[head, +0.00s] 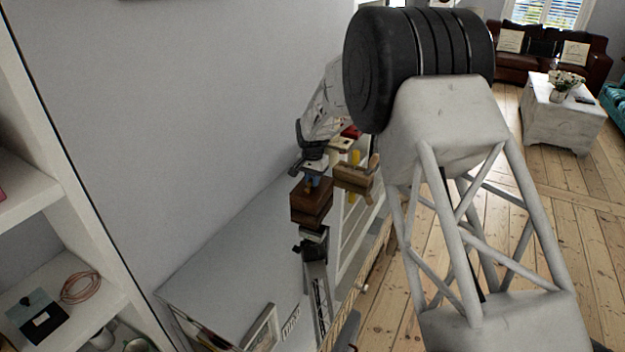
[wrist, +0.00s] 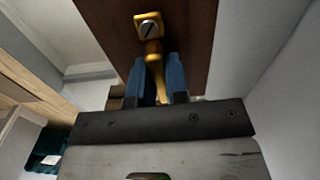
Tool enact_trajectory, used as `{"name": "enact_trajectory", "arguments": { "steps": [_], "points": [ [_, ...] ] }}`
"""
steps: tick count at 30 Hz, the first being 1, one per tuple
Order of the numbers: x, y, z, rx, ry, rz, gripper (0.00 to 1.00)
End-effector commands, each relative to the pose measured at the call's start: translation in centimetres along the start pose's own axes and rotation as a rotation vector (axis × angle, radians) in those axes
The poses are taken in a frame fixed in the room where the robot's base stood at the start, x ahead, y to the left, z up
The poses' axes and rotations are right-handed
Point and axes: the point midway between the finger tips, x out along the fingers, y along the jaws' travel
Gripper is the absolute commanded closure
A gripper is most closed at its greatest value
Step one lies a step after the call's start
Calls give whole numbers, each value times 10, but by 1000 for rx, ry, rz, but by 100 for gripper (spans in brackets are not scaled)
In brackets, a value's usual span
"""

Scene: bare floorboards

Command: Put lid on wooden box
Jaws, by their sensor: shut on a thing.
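My gripper (head: 312,182) is in the middle of the head view, with its blue fingers pointing down. In the wrist view the fingers (wrist: 159,80) are shut on the brass knob (wrist: 154,48) of a dark brown wooden lid (wrist: 190,25). In the head view a dark brown wooden block shape (head: 310,203) sits directly below the fingers. It appears to be the lid with the wooden box under it. I cannot tell whether lid and box touch.
A lighter brown wooden object (head: 354,178) stands just right of the gripper. Open shelves (head: 60,265) are at left. The floorboards at right are largely clear.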

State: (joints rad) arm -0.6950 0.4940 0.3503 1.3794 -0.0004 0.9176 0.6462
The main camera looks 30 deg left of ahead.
Motion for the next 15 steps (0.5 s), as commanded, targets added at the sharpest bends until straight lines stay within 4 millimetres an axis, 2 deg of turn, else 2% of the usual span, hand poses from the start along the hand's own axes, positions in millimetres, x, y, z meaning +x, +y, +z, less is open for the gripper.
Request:
{"name": "enact_trajectory", "arguments": {
  "steps": [3,4,9,15],
  "points": [
    [-1,0,0,0,1,0,100],
    [-1,0,0,0,1,0,84],
    [0,0,0,0,0,0,58],
    [0,0,0,0,0,0,56]
  ]
}}
